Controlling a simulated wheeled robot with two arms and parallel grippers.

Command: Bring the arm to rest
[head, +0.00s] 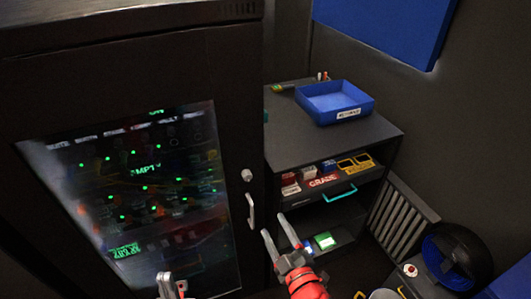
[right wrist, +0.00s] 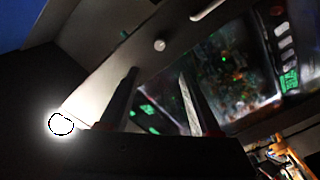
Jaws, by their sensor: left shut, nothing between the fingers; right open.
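My right gripper (head: 274,226) is open and empty, at the end of a red arm at the bottom middle of the head view. It is in front of the cart's lower shelf, to the right of the cabinet door handle (head: 251,210) in the picture. In the right wrist view, its two dark fingers (right wrist: 158,74) stand apart with nothing between them. My left gripper (head: 171,285) shows at the bottom edge of the head view, in front of the cabinet's glass door. It is shut and empty, and most of its arm is out of frame.
A dark cabinet (head: 235,130) with green lights behind glass fills the left. A cart (head: 385,130) carries a blue tray (head: 335,106), with small boxes in an open drawer (head: 352,188) below. A grey slatted panel (head: 402,222) and a round black object (head: 455,258) stand right.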

